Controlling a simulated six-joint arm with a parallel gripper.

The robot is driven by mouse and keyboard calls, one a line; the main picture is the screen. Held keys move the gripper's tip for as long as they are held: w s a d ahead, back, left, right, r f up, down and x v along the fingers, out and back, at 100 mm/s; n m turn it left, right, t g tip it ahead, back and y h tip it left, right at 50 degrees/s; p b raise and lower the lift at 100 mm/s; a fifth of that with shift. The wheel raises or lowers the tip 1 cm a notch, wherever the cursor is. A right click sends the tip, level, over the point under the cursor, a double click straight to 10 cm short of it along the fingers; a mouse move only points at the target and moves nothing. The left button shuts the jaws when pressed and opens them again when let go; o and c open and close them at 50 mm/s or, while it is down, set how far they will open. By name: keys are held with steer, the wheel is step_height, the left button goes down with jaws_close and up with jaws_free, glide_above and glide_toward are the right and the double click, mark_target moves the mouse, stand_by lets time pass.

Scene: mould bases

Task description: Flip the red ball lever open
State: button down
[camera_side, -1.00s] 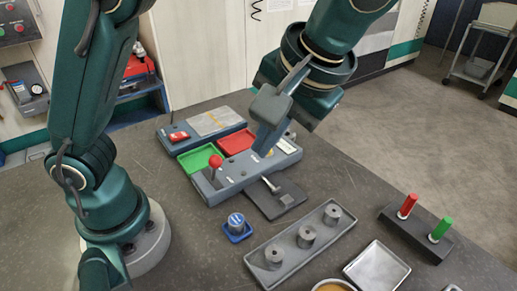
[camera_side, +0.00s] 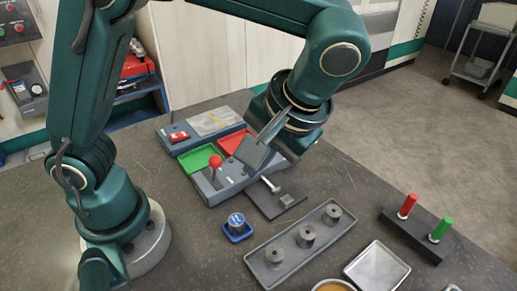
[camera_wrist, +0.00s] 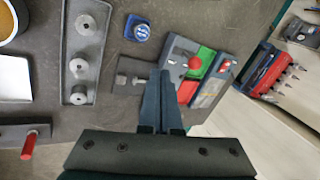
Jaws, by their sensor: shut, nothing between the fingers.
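The red ball lever (camera_side: 215,161) stands upright on the grey control box (camera_side: 222,186), beside the green tray. In the wrist view the red ball (camera_wrist: 195,62) shows right of and beyond my fingertips. My gripper (camera_side: 250,160) hangs over the right part of the box, to the right of the lever and apart from it. In the wrist view its fingers (camera_wrist: 161,75) are together with nothing between them. The gripper hides part of the box and the red tray in the side view.
A green tray (camera_side: 200,157) and a red tray (camera_side: 233,140) lie behind the box. A dark plate with a metal bolt (camera_side: 283,201), a blue dish with a knob (camera_side: 237,228) and a long grey tray with several weights (camera_side: 262,256) stand in front. Red and green pegs (camera_side: 407,206) stand at the right.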

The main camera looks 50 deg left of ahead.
mark_target(215, 171)
steer(key=s+a+f, duration=0.1)
steer(key=a+f, duration=0.3)
steer(key=a, duration=0.2)
steer(key=shift+s+a, duration=0.1)
steer(key=shift+a, duration=0.1)
stand_by(0.4)
